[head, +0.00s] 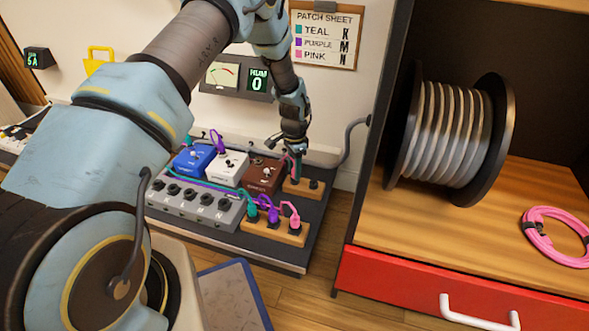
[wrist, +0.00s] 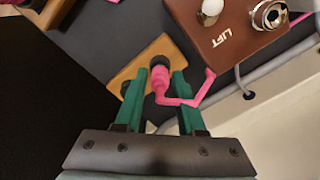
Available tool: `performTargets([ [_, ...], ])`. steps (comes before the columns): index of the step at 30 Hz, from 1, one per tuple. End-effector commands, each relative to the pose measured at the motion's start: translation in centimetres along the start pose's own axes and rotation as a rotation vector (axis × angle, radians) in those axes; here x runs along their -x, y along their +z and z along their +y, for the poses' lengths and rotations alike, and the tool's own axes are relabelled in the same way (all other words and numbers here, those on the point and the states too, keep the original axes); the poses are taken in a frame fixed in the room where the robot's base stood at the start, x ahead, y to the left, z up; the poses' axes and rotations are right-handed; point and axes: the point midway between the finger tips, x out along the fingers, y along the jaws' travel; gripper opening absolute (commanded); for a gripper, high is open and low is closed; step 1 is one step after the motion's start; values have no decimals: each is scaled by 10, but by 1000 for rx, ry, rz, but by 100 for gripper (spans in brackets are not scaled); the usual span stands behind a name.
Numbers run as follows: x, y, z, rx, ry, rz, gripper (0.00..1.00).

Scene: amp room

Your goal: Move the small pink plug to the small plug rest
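In the wrist view a small pink plug (wrist: 160,80) with a bent pink cable stands at a black socket of a small wooden rest (wrist: 148,64). My gripper (wrist: 157,82) has its two green fingers on either side of the plug, with visible gaps, so it looks open around it. I cannot tell whether the plug is fully seated. In the head view my gripper (head: 294,150) points down over the small rest (head: 303,188), behind the brown pedal's right side; the plug there is mostly hidden. Another black socket shows at the rest's right end.
A longer wooden rest (head: 262,227) in front holds teal, purple and pink (head: 294,221) plugs. The brown LIFT pedal (wrist: 240,30) is close beside my gripper. White (head: 228,167) and blue (head: 193,158) pedals and a grey switch box (head: 190,207) share the black board.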

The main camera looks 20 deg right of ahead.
Motion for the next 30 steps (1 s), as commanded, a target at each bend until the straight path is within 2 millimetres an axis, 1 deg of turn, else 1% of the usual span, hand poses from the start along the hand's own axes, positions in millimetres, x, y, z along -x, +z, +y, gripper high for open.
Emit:
performTargets([
  [1,0,0,0,0,0,0,45],
  [5,0,0,0,0,0,0,60],
  [11,0,0,0,0,0,0,60],
  [14,3,0,0,0,0,0,60],
  [17,14,0,0,0,-1,1,60],
  [20,32,0,-1,0,-2,2,60],
  [24,62,0,0,0,-2,1,60],
  [27,80,-1,0,-1,-2,2,60],
  [30,94,0,0,-1,-1,1,60],
])
